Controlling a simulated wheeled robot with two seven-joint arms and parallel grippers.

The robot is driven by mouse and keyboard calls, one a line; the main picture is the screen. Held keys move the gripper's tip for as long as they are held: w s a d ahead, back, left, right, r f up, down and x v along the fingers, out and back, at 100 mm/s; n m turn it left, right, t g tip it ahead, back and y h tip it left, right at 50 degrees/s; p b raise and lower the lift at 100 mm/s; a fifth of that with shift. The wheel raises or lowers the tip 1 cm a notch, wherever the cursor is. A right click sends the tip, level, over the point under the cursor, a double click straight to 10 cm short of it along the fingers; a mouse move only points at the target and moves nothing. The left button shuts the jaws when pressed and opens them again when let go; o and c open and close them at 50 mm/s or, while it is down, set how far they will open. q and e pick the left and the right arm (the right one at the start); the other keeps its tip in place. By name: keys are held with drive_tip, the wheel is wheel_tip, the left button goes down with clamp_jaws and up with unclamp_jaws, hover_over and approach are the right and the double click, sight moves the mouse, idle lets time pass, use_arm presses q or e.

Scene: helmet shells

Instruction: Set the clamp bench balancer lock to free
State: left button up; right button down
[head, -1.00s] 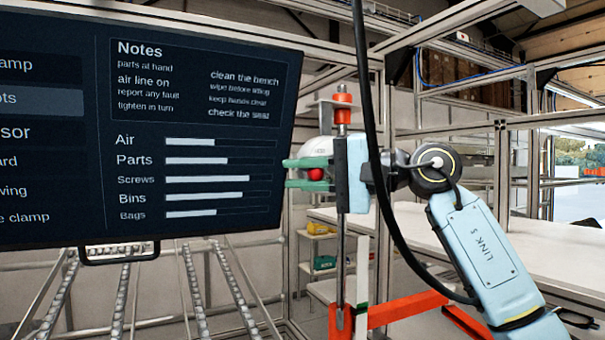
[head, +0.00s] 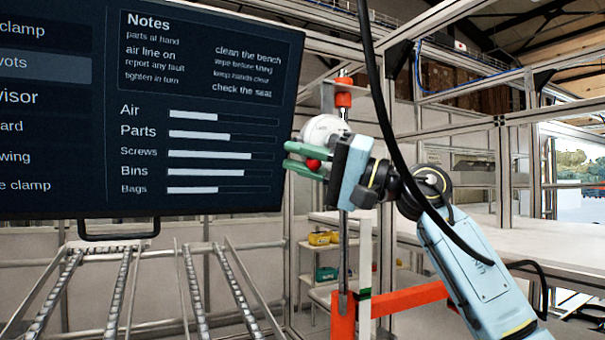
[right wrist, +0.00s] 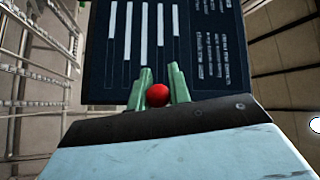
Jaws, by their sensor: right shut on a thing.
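The balancer has a white round body (head: 325,128) beside an upright post, under a red fitting (head: 343,92). A red ball knob (head: 313,165), which appears to be the lock's handle, sits just below the white body. My right gripper (head: 289,156) is shut on the red knob with its green fingers around it. The gripper's body is tilted and hides part of the post. In the right wrist view the red knob (right wrist: 158,95) lies between the two green fingers (right wrist: 159,78). Lock markings are not readable. My left gripper is not in view.
A large dark screen (head: 225,150) hangs at the left, close to the fingertips. A black cable (head: 378,95) hangs in front of my right arm. A red bracket (head: 410,297) stands below. A roller rack (head: 125,285) is lower left and a pale bench (head: 510,240) is right.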

drive_tip(key=shift+w+a+f+n+g+y+b, duration=0.15)
drive_tip(key=shift+w+f+n+g+y+b, duration=0.25)
drive_tip(key=shift+n+y+b, duration=0.45)
drive_tip(key=shift+n, duration=0.25)
drive_tip(key=c, duration=1.3)
unclamp_jaws()
drive_tip(key=shift+s, duration=0.1)
drive_tip(key=b+v, duration=0.4)
drive_tip(key=v, duration=0.9)
drive_tip(key=shift+d, duration=0.3)
